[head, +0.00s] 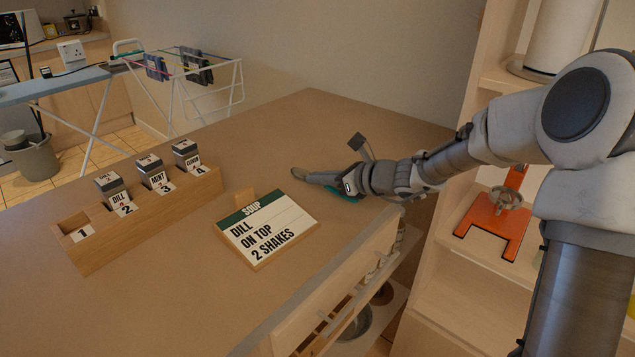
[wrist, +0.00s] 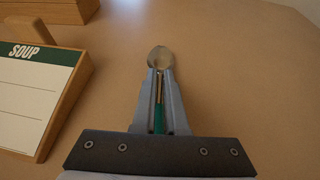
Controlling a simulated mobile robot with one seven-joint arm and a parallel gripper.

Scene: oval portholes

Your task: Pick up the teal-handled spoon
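The teal-handled spoon (wrist: 160,57) lies along my gripper in the wrist view, its metal bowl just past the fingertips. Its teal handle (wrist: 159,118) runs back between the fingers toward the palm. My gripper (wrist: 160,76) has its fingers close together, one on each side of the spoon's neck, and looks shut on it. In the head view my gripper (head: 307,174) is low over the far right part of the counter, and a bit of teal handle (head: 343,193) shows below it. I cannot tell whether the spoon still touches the counter.
A SOUP card (head: 268,229) on a wooden stand is just left of my gripper. A wooden rack (head: 150,222) with several labelled jars stands at the left of the counter (head: 285,125). Shelves with an orange stand (head: 490,232) are at the right. The counter behind my gripper is clear.

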